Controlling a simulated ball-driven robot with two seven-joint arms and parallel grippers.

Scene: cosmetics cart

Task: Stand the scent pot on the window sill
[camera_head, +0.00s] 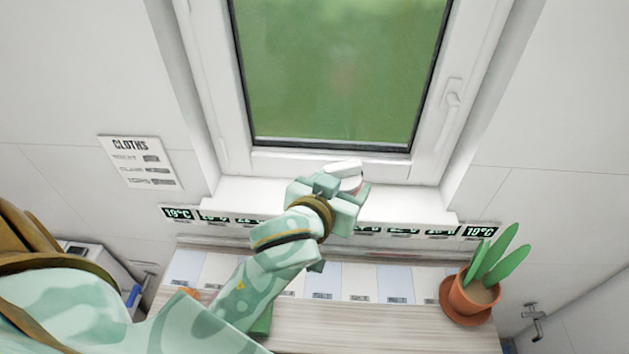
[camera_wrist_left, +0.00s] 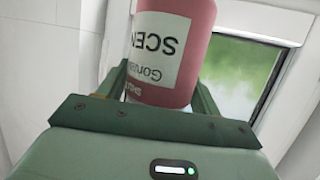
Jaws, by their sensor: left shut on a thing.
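The scent pot (camera_wrist_left: 178,45) is pink-red with a white label, its lettering upside down in the left wrist view. In the head view its pale top (camera_head: 346,167) shows just beyond my left gripper (camera_head: 345,186), which hides most of the pot. My left gripper is shut on the pot, with a finger on each side of it. The white window sill (camera_head: 235,201) runs below the window frame. The gripper and pot are over the sill in the head view; whether the pot touches it, I cannot tell. My right gripper is not in view.
A potted plant (camera_head: 474,294) stands at the right on the wooden worktop (camera_head: 390,328). Dark temperature labels (camera_head: 178,213) line the sill's front edge. The window (camera_head: 330,75) is closed, with its handle (camera_head: 452,97) at the right. The sill looks bare on both sides of my gripper.

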